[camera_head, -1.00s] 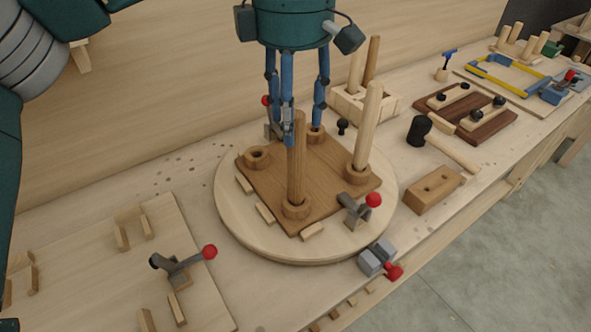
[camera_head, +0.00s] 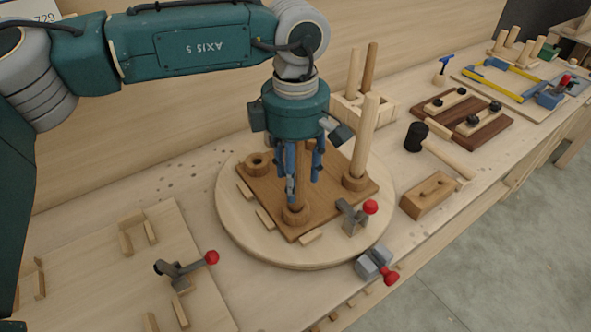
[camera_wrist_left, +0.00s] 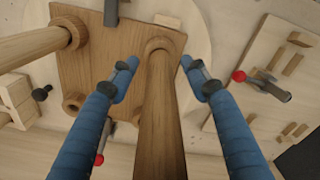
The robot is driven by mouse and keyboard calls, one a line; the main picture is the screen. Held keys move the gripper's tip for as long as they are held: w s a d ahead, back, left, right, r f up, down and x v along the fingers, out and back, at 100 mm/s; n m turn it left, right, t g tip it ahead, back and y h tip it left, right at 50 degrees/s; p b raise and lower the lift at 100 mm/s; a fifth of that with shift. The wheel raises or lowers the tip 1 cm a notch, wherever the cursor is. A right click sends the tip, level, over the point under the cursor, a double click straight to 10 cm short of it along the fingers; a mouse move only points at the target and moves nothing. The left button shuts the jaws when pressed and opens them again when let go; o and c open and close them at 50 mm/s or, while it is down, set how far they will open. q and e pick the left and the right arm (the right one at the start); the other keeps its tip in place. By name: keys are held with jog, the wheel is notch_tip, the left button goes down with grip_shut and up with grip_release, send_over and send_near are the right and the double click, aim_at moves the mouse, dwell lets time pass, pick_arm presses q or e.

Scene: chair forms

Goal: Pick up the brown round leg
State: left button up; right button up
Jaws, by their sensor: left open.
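The brown round leg (camera_head: 302,190) stands upright in a round socket at the front corner of the brown square board. It also shows in the left wrist view (camera_wrist_left: 160,120), running between the two blue fingers. My left gripper (camera_head: 304,187) is open, pointing down, with its fingers on either side of the leg. In the left wrist view a gap shows between the leg and each fingertip (camera_wrist_left: 160,72). The leg's upper part is mostly hidden by the gripper in the head view. My right gripper is not in view.
The brown board (camera_head: 330,212) lies on a round pale turntable (camera_head: 240,228). A pale leg (camera_head: 364,135) stands upright in the right socket. Red-knobbed clamps (camera_head: 354,215) sit at the edge. A rack (camera_head: 376,105) behind holds a pale and a brown leg. A mallet (camera_head: 440,146) lies right.

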pick_arm(q)
grip_shut()
jog(key=shift+r, duration=0.5)
notch_tip(320, 180, up, 18)
jog(key=shift+f+b, duration=0.15)
jog(key=shift+b, duration=0.8)
jog(key=shift+r, duration=0.7)
